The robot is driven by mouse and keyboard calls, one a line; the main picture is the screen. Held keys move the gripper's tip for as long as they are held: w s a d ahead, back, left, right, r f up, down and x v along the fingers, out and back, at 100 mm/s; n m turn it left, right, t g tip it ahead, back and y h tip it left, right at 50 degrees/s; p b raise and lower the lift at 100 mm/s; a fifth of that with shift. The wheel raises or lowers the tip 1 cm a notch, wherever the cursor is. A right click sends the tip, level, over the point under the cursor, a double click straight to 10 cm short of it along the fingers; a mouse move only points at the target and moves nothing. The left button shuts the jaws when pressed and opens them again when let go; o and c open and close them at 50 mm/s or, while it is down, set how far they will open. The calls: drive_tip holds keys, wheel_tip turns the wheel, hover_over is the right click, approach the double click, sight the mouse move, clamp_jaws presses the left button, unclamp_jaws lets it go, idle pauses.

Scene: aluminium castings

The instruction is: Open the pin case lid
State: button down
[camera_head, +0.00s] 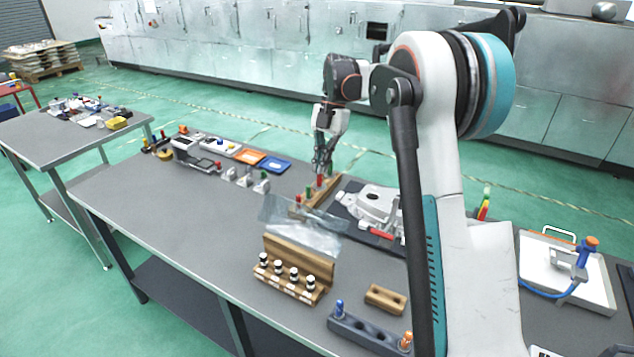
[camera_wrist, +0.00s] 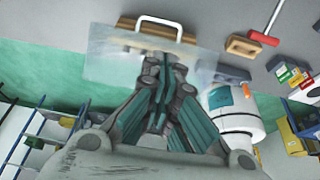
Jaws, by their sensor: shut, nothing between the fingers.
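The pin case is a wooden box (camera_head: 300,250) near the middle of the bench in the head view. Its clear lid (camera_head: 302,222) stands raised and tilted back behind the wooden back, over the bench. Several black-and-white pins stand uncovered in the front row of the case. The clear lid also shows in the wrist view (camera_wrist: 108,55), with a white handle (camera_wrist: 166,21) at its upper part. My gripper (camera_head: 322,172) is beyond the lid in the head view, shut and empty. In the wrist view its fingers (camera_wrist: 165,62) overlap the lid; contact is unclear.
A wooden rack with red and green pins (camera_head: 322,193) lies under my gripper. A metal casting (camera_head: 375,205) sits right of it. A wooden block (camera_head: 386,298) and a dark rack (camera_head: 365,333) are at the front. The bench left of the case is clear.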

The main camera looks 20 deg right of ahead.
drive_tip(key=w+d+f+m, duration=0.15)
drive_tip(key=f+m, duration=0.35)
drive_tip(key=m, duration=1.3)
drive_tip(key=w+d+f+m, duration=0.1)
drive_tip(key=d+f+m, duration=0.35)
drive_tip(key=m, duration=1.25)
drive_tip(key=s+a+f+m+b, duration=0.15)
drive_tip(key=a+f, duration=0.25)
drive_tip(key=f, duration=0.8)
drive_tip(key=shift+n+h, duration=0.25)
drive_tip(key=shift+h, duration=0.05)
drive_tip(key=shift+s+a+r, duration=0.2)
drive_tip(key=shift+a+r, duration=0.05)
drive_tip(key=shift+r, duration=0.45)
drive_tip(key=shift+s+a+r, duration=0.25)
drive_tip(key=shift+r, duration=0.5)
drive_tip(key=shift+s+a+r, duration=0.2)
drive_tip(key=shift+a+r, duration=0.05)
drive_tip(key=shift+r, duration=0.45)
